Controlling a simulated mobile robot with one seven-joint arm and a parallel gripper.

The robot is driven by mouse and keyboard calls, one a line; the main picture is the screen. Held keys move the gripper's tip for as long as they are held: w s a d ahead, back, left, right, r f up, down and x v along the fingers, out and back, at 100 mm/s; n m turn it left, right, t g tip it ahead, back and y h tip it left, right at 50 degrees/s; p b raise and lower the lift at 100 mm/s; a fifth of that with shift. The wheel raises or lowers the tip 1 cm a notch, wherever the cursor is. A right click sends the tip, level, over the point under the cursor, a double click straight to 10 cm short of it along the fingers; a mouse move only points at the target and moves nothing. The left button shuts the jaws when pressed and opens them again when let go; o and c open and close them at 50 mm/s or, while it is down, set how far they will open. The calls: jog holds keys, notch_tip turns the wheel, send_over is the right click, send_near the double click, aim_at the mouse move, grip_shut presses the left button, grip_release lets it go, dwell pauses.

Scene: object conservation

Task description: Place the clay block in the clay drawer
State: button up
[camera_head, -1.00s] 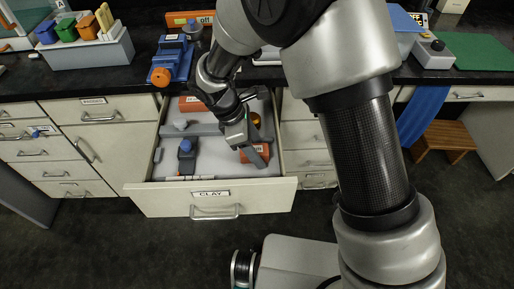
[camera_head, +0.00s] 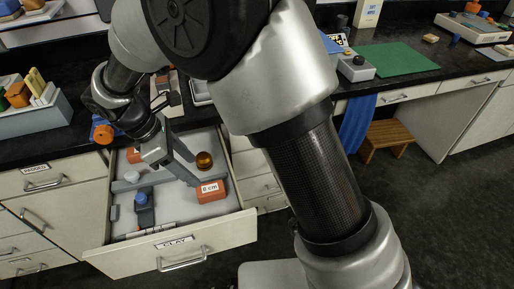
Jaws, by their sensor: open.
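The clay drawer (camera_head: 222,238), labelled CLAY, is pulled open below the counter. An orange-red clay block (camera_head: 211,191) with a white label lies inside it, on the right side towards the front. My gripper (camera_head: 188,168) is open and empty over the drawer, just left of and behind this block, seemingly apart from it. Another orange-red block (camera_head: 134,155) sits at the back left of the drawer, partly hidden by my arm.
The drawer also holds an amber round object (camera_head: 204,160), a blue-topped dark tool (camera_head: 144,200) and a grey divider. A green mat (camera_head: 398,62) lies on the counter. A wooden stool (camera_head: 385,138) stands under the counter at right.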

jog(key=d+r+m+y, duration=0.1)
jog(key=d+r+m, duration=0.4)
jog(key=d+r, duration=0.3)
jog(key=s+d+r+m+t+y, duration=0.1)
jog(key=s+d+r+m, duration=0.2)
jog(key=s+d+m, duration=0.1)
jog(key=s+d+r+m+t+y, duration=0.1)
jog(key=s+d+r+m+t, duration=0.1)
jog(key=d+m, duration=0.4)
jog(key=s+d+r+m+t+y, duration=0.1)
jog(key=s+d+r+m, duration=0.3)
jog(key=d, duration=0.5)
jog(key=shift+s+d+r+m+t, duration=0.25)
jog(key=shift+s+m+t, duration=0.05)
jog(key=shift+s+m, duration=0.55)
jog(key=shift+a, duration=0.15)
